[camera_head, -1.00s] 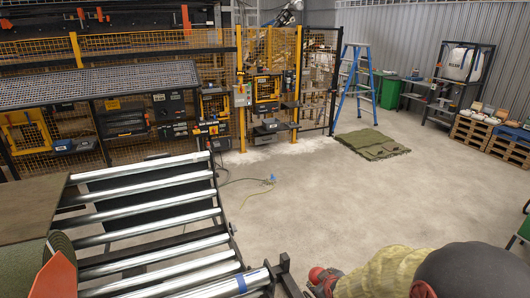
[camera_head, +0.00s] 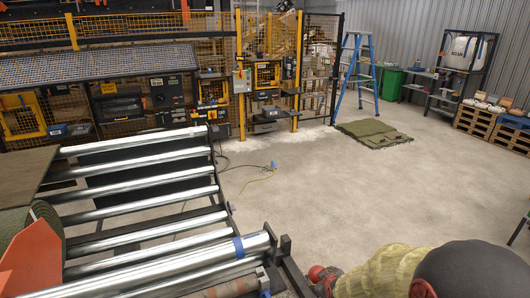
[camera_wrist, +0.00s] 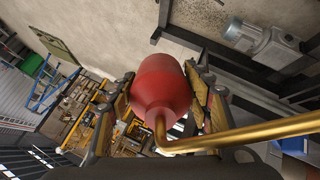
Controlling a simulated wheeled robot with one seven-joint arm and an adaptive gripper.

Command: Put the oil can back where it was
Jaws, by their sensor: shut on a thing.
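The oil can is a red, rounded can with a long brass spout. In the wrist view the red can (camera_wrist: 162,88) sits between the two fingers of my gripper (camera_wrist: 160,100), which is shut on it. Its spout bends near the can and runs off to the right edge. In the head view only a small red part of the can (camera_head: 318,273) shows at the bottom, beside my arm; my arm hides the rest. I cannot tell from the head view what lies directly under it.
A roller conveyor (camera_head: 150,187) with a turf roll and an orange guard (camera_head: 32,262) fills the left. A motor (camera_wrist: 262,42) shows in the wrist view. The middle floor is open.

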